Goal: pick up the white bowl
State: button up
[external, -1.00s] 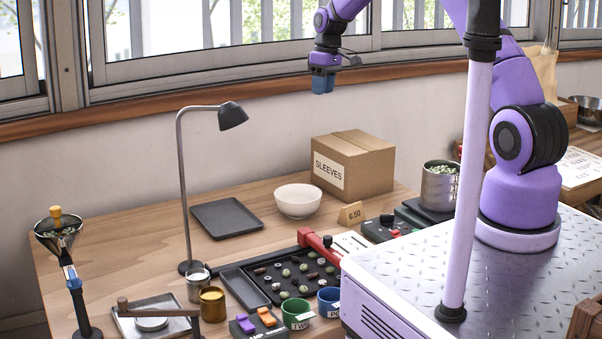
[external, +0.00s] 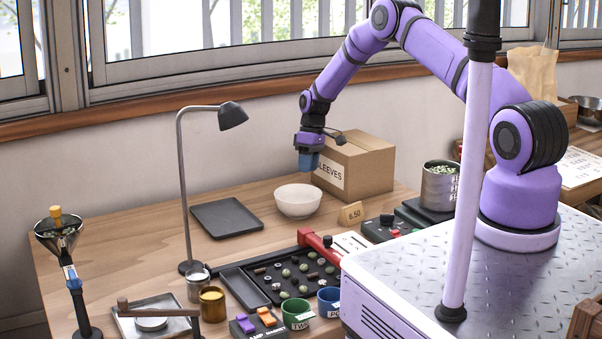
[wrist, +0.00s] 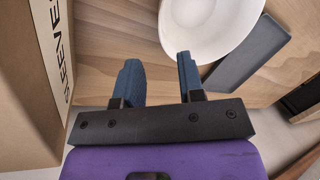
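The white bowl (external: 298,202) stands upright on the wooden table, in front of the cardboard box. In the wrist view the white bowl (wrist: 207,27) is at the top, just beyond the fingertips, cut off by the frame's upper edge. My gripper (external: 308,166) is above the table, over the bowl's right back side and close to the box. In the wrist view my gripper (wrist: 160,72) has its two blue fingers apart, with bare table between them. It holds nothing and does not touch the bowl.
The cardboard box (external: 368,166) labelled SLEEVES stands right beside my gripper. A dark tray (external: 227,218) lies left of the bowl. The desk lamp (external: 232,116) rises at left. A red-handled sorting tray is in front.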

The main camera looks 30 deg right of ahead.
aim_at(307, 189)
jog(key=x, duration=0.7)
jog(key=shift+s+a+f, duration=0.1)
jog(key=shift+s+f, duration=0.2)
jog(key=shift+s, duration=0.05)
grip_shut()
